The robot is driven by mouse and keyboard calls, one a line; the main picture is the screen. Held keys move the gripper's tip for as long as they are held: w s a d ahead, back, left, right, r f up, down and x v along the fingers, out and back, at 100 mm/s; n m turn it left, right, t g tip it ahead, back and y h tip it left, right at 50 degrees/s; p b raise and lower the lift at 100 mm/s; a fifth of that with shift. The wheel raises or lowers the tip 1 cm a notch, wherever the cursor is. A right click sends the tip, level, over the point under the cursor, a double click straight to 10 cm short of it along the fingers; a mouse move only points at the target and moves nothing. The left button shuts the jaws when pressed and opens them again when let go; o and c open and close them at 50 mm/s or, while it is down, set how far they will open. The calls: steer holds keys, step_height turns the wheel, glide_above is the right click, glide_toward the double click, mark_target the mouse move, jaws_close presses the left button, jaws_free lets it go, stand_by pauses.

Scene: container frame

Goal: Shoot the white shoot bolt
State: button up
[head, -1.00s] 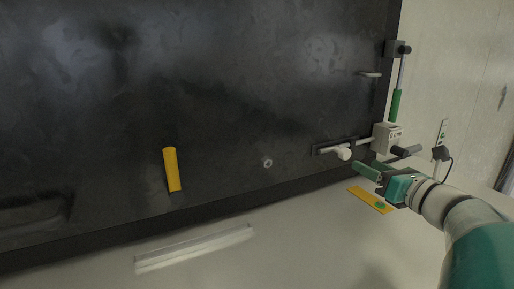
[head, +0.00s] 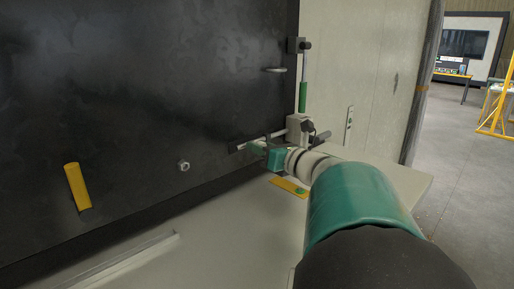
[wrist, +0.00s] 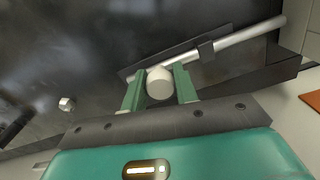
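The white shoot bolt (wrist: 248,33) is a pale rod running through a dark bracket on the black panel, with a round white knob (wrist: 159,84) at its near end. In the head view the rod (head: 276,134) lies along the lower right of the panel, and its knob is hidden by my gripper. My gripper (head: 254,147) is at the knob. In the wrist view its two green fingers (wrist: 160,84) stand one on each side of the knob, close to it. They look open around it; contact is not clear.
A grey block (head: 298,128) stands at the panel edge by the rod, with a green-handled vertical bolt (head: 303,97) above it. A yellow plate (head: 290,187) lies on the pale ledge (head: 230,230) below. A yellow bar (head: 77,187) and a metal nut (head: 184,165) are on the panel.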

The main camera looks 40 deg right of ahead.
mark_target(264, 140)
jaws_close()
steer(key=d, duration=0.4)
steer(key=shift+o, duration=1.6)
jaws_free()
steer(key=o, duration=0.4)
steer(key=shift+w+d+f, duration=0.1)
steer(key=shift+w+d, duration=0.1)
steer(key=shift+c, duration=0.2)
steer(key=shift+s+a, duration=0.15)
steer(key=shift+a, duration=0.1)
steer(key=shift+s+d, duration=0.1)
steer(key=shift+d, duration=0.05)
steer(key=s, duration=1.3)
steer(key=shift+s, duration=0.35)
